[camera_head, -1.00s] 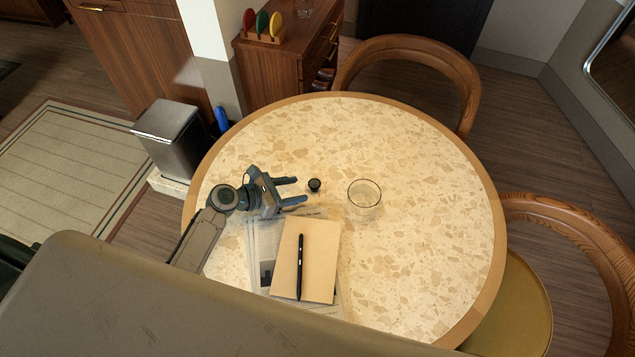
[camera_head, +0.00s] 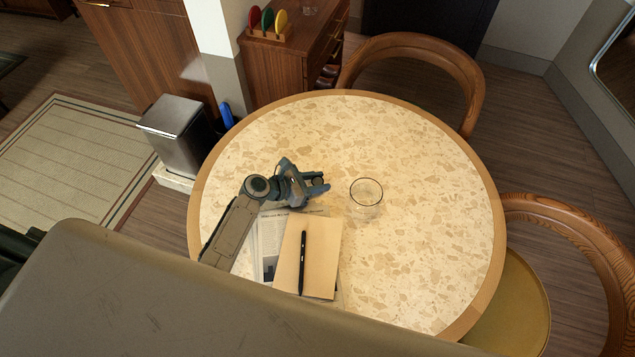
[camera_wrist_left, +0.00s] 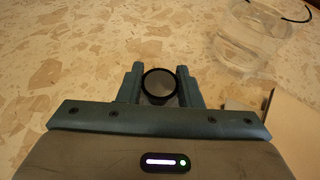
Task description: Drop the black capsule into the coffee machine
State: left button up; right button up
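The black capsule (camera_wrist_left: 160,85) sits between the two fingers of my left gripper in the left wrist view, with a finger against each side. In the head view my left gripper (camera_head: 322,183) is over the table, left of the drinking glass, its fingers close together around the capsule, which is mostly hidden there. I cannot tell whether the capsule is lifted off the table. The coffee machine is in neither view. My right gripper is not in view.
The clear glass (camera_head: 366,195) stands just right of my left gripper, also at the upper right of the wrist view (camera_wrist_left: 250,40). A notebook (camera_head: 318,262) with a black pen (camera_head: 302,262) lies on papers nearer me. The round table's (camera_head: 420,150) far and right areas are clear.

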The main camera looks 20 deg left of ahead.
pick_arm(q)
jog(key=c, duration=0.3)
